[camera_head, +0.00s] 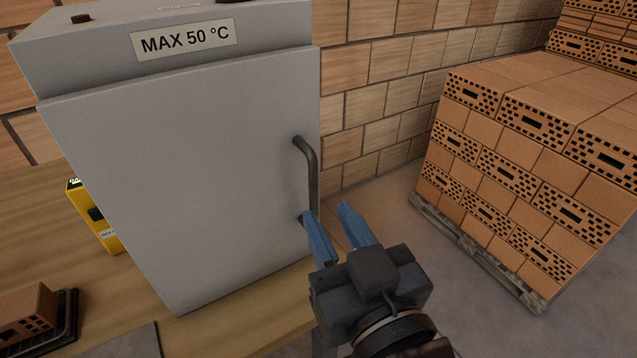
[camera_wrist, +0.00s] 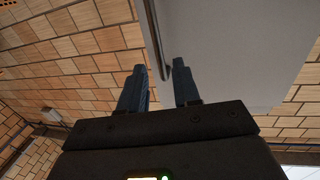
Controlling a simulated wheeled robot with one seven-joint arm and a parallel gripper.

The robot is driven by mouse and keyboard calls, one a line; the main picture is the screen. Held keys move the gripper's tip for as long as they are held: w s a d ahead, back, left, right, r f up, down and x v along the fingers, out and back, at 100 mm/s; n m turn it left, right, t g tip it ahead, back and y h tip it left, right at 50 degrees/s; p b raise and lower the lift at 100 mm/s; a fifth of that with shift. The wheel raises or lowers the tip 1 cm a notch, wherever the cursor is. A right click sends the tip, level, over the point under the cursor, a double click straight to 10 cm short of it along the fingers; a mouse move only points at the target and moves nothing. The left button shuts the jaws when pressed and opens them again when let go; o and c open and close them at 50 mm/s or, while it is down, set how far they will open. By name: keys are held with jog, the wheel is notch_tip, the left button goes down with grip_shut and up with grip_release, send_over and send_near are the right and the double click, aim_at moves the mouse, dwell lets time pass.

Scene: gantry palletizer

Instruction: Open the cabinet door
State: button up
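The grey cabinet (camera_head: 190,130) stands on a wooden table, its door (camera_head: 200,180) shut as far as I can see. A dark vertical bar handle (camera_head: 310,165) is on the door's right side; it also shows in the wrist view (camera_wrist: 155,40). My gripper (camera_head: 328,214) has blue fingers, apart and empty, at the lower end of the handle. In the wrist view my gripper (camera_wrist: 159,75) has the handle's end in line with the gap between the fingertips. I cannot tell whether a finger touches the handle.
A pallet (camera_head: 480,250) stacked with perforated bricks (camera_head: 520,150) stands on the floor at the right. A yellow device (camera_head: 95,215) is left of the cabinet. A brick (camera_head: 28,312) on a dark tray (camera_head: 68,318) lies on the wooden table (camera_head: 120,285). A brick wall (camera_head: 385,90) is behind.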

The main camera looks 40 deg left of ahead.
aim_at(314, 192)
jog(key=shift+p+x, duration=0.6)
jog(key=shift+x, duration=2.95)
jog(key=shift+c, duration=0.5)
grip_shut()
